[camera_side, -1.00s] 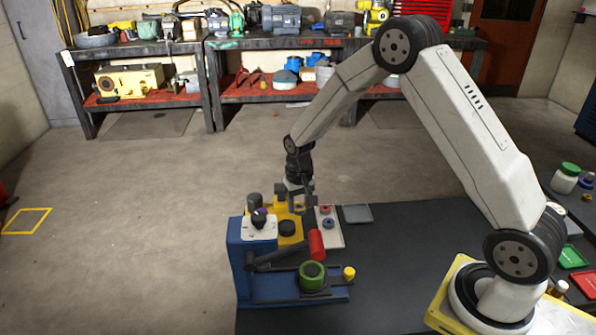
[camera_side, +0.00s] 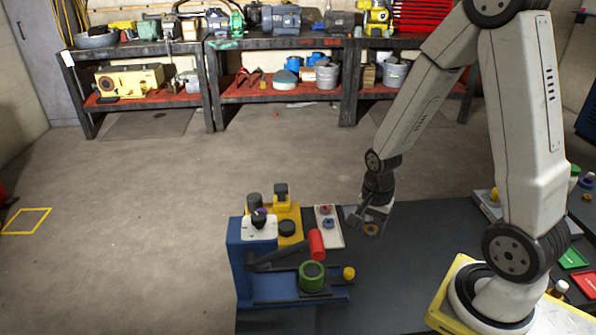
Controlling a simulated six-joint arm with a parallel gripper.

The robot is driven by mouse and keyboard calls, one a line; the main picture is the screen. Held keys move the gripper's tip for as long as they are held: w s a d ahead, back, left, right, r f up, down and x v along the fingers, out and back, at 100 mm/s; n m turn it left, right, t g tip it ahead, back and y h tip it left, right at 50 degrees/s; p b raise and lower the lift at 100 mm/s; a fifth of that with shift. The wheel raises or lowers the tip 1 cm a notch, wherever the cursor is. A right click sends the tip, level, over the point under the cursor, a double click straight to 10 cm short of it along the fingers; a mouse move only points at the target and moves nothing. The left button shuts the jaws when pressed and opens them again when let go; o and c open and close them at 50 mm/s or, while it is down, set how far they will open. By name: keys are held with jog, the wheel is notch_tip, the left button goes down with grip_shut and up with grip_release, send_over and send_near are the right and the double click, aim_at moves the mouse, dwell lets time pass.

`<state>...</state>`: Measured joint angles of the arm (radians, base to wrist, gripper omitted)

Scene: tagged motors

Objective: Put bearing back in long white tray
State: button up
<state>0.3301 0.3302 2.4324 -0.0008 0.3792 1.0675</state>
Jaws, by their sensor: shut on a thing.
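The long white tray (camera_side: 332,238) lies on the dark table to the right of the yellow block. A red ring (camera_side: 325,211) and a blue ring (camera_side: 327,223) sit on it. My gripper (camera_side: 371,227) points down, to the right of the white tray. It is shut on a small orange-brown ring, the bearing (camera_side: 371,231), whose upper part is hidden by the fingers. The exact height of the bearing above the table is hard to tell.
A blue machine (camera_side: 240,262) with a red-ended lever (camera_side: 317,245) and a green ring (camera_side: 311,276) stands left. A yellow block (camera_side: 291,214) stands behind it. A grey plate (camera_side: 349,211) lies partly behind my gripper. The table's front middle (camera_side: 400,285) is clear.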

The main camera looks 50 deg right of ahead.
jog(key=shift+s+m, duration=0.4)
jog(key=shift+s, duration=0.35)
send_near(332, 241)
jog(key=s+a+r, duration=0.1)
jog(key=s+r, duration=0.1)
jog(key=s, duration=0.3)
jog(key=w+f, duration=0.3)
jog(key=f, duration=0.1)
jog(key=shift+w+d, duration=0.25)
jog(key=shift+d, duration=0.05)
jog(key=shift+w+d+f, duration=0.1)
jog(key=shift+w+f, duration=0.4)
jog(key=shift+f, duration=0.1)
jog(key=shift+w+f, duration=0.2)
jog(key=shift+f, duration=0.05)
jog(key=shift+w+d+f, duration=0.1)
jog(key=shift+f, duration=1.45)
jog(key=shift+f, duration=0.15)
